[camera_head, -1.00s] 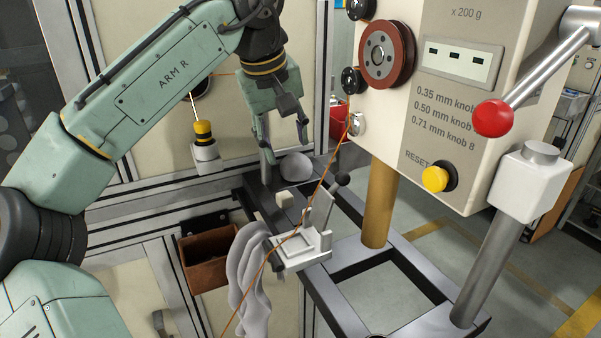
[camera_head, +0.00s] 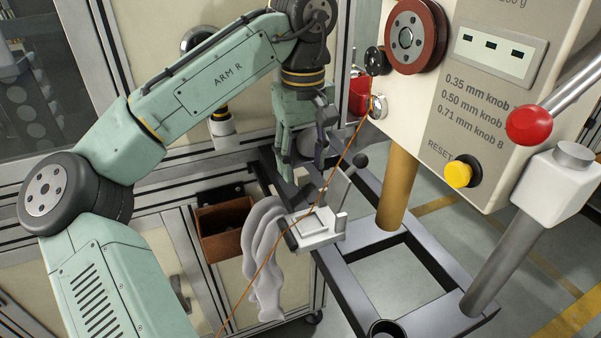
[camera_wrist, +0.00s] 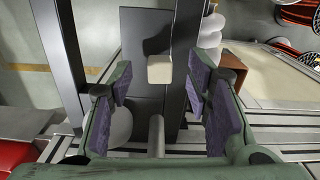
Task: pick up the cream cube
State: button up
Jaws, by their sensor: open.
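The cream cube (camera_wrist: 160,69) shows in the wrist view, on a dark flat bar of the frame, between the lines of my two fingers and just ahead of their tips. A gap shows on either side of it. My gripper (camera_wrist: 160,82) is open, with purple ribbed pads facing each other and nothing between them. In the head view my gripper (camera_head: 304,170) points down over the dark frame (camera_head: 345,268). I cannot make out the cube there; my fingers seem to hide it.
A white clamp block (camera_head: 318,228) with a dark-knobbed lever stands close to my gripper. An orange wire (camera_head: 262,268) runs past it. A grey cloth (camera_head: 262,255) and a brown bin (camera_head: 222,228) are at left. The winding machine (camera_head: 440,115) rises at right.

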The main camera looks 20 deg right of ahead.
jog(key=shift+f, duration=1.1)
jog(key=shift+c, duration=0.5)
jog(key=c, duration=0.7)
